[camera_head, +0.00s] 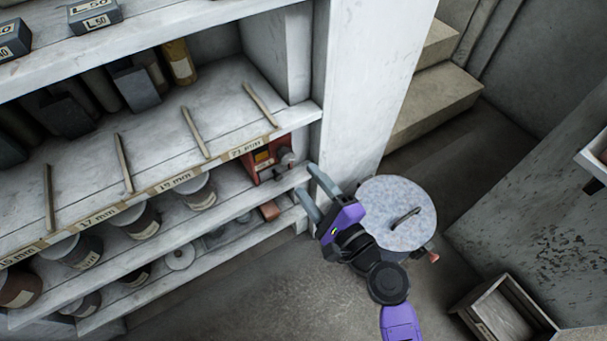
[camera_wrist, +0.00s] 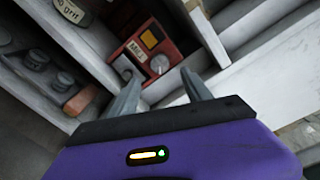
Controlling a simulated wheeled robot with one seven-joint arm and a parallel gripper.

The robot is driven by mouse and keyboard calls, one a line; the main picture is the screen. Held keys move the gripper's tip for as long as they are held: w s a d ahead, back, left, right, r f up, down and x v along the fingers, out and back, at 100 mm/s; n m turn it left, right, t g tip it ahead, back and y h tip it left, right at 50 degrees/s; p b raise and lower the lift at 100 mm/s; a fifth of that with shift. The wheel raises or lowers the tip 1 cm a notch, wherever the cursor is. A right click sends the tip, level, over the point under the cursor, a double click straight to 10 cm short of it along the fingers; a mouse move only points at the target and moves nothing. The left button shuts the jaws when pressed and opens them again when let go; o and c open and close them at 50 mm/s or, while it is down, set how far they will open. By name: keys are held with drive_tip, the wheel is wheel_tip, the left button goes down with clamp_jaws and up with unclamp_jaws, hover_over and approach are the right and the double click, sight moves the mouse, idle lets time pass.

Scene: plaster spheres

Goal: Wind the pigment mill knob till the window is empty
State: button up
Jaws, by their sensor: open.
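The pigment mill (camera_head: 264,163) is a red box at the right end of the shelf under the 21 mm label. It also shows in the wrist view (camera_wrist: 176,48), with a label, an orange-yellow window (camera_wrist: 149,39) and a pale round knob (camera_wrist: 160,64) on its front. The window shows colour, so it does not look empty. The knob in the head view (camera_head: 286,157) faces right. My gripper (camera_head: 306,181) is open and empty, just right of the mill and apart from it. In the wrist view its fingertips (camera_wrist: 157,74) spread either side below the knob.
A white post (camera_head: 365,80) rises close behind my gripper. A round speckled lid (camera_head: 398,212) on a drum is right of my wrist. Jars (camera_head: 198,192) fill the shelf left of the mill. A brownish-red block (camera_head: 269,211) lies below. An open crate (camera_head: 503,315) stands lower right.

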sight(288, 159)
drive_tip(key=shift+w+a+n+t, duration=0.15)
drive_tip(key=shift+w+a+n, duration=0.8)
drive_tip(key=shift+n, duration=2.55)
drive_tip(key=shift+w+a+n+t, duration=0.1)
drive_tip(key=shift+w+a+n, duration=0.85)
drive_tip(key=shift+n, duration=2.55)
drive_tip(key=shift+w+a+n+t, duration=0.15)
drive_tip(key=shift+w+a+n, duration=0.8)
drive_tip(key=shift+n, duration=2.55)
drive_tip(key=shift+w+d, duration=0.35)
drive_tip(key=shift+d, duration=0.05)
